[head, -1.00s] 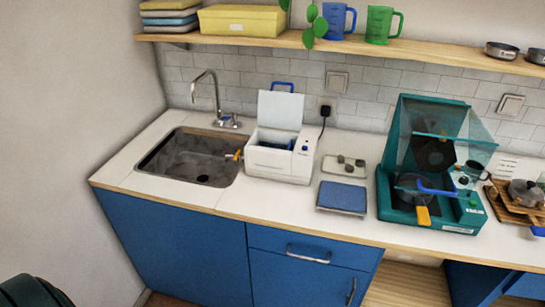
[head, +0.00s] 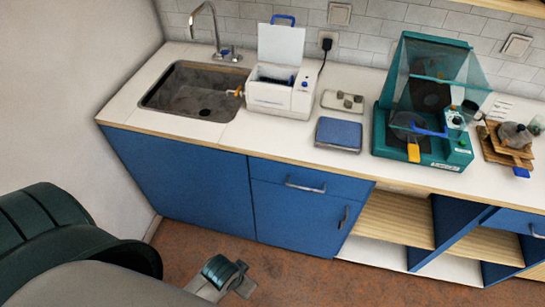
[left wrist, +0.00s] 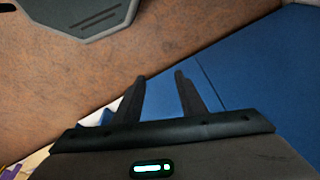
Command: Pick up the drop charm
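I cannot make out a drop charm in either view. A small pale tray (head: 327,99) on the counter holds several small grey pieces (head: 347,102), too small to identify. My left gripper (left wrist: 161,76) is open and empty in the left wrist view, its two dark fingers apart in front of the blue cabinet and the brown floor. In the head view my left arm comes in at the bottom left, low in front of the cabinets and well away from the tray. My right gripper is not in view.
The white counter (head: 240,132) carries a sink (head: 180,97), a white machine with a raised lid (head: 280,95), a blue pad (head: 338,134), a teal stove unit (head: 455,150) and a wooden stand (head: 507,155). Blue cabinets (head: 180,178) stand below. The brown floor (head: 330,280) looks clear.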

